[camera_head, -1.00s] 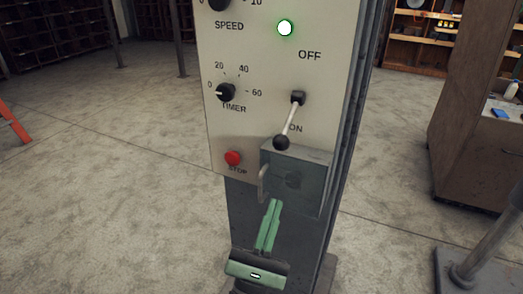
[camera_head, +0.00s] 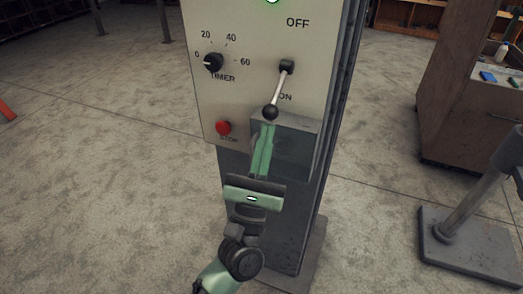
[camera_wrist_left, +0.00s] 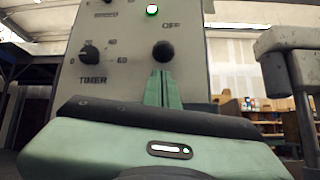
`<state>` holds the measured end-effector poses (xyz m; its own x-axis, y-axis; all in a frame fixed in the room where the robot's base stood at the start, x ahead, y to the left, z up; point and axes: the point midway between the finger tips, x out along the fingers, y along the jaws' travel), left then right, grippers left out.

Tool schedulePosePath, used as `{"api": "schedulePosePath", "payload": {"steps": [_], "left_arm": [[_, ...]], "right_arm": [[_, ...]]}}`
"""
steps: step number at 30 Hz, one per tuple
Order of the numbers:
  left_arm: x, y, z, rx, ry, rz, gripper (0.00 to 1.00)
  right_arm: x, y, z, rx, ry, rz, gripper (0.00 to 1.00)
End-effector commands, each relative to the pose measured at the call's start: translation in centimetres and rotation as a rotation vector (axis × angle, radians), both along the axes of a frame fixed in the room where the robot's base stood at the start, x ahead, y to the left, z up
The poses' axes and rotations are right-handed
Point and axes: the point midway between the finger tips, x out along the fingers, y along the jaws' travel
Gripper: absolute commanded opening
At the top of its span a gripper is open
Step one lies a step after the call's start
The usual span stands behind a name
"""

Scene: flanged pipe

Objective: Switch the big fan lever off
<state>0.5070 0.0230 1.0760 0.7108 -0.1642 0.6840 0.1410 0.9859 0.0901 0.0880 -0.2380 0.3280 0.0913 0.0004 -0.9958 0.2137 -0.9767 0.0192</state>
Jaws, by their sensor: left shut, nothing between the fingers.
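The fan lever (camera_head: 278,90) on the panel (camera_head: 235,100) has a metal rod and a black ball knob. In the head view it points down, with the knob near the ON label and OFF above its pivot. My left gripper (camera_head: 268,128) is shut and empty. Its fingertips are just below the knob in the head view; I cannot tell whether they touch it. In the left wrist view, the knob (camera_wrist_left: 163,53) shows just above the fingertips (camera_wrist_left: 161,74), with OFF above it. The rod is hidden there. My right gripper is not in view.
A grey box (camera_head: 297,145) sticks out from the panel below the lever, beside the fingers. A red stop button (camera_head: 223,128) and timer dial (camera_head: 213,62) are to the left. A green light (camera_wrist_left: 152,10) is lit above. A metal stand (camera_head: 470,235) is at right.

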Motion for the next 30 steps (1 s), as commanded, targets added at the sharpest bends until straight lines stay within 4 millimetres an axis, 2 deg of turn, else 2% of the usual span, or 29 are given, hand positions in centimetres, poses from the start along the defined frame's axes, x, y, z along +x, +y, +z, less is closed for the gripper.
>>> {"api": "schedulePosePath", "payload": {"steps": [1,3,9,20,30], "left_arm": [[0.6,-0.1,1.0,-0.001,-0.002,0.001,0.00],[1.2,-0.3,1.4,0.000,-0.001,0.001,0.00],[2.1,-0.5,2.1,0.002,0.001,0.001,0.00],[2.2,-0.5,2.1,0.002,0.002,0.000,0.00],[1.9,-0.4,2.7,0.018,0.051,0.001,0.00]], "right_arm": [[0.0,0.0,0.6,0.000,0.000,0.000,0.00],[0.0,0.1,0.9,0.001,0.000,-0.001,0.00],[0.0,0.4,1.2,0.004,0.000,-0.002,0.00],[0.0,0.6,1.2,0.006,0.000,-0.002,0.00],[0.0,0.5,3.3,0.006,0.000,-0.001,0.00]]}}
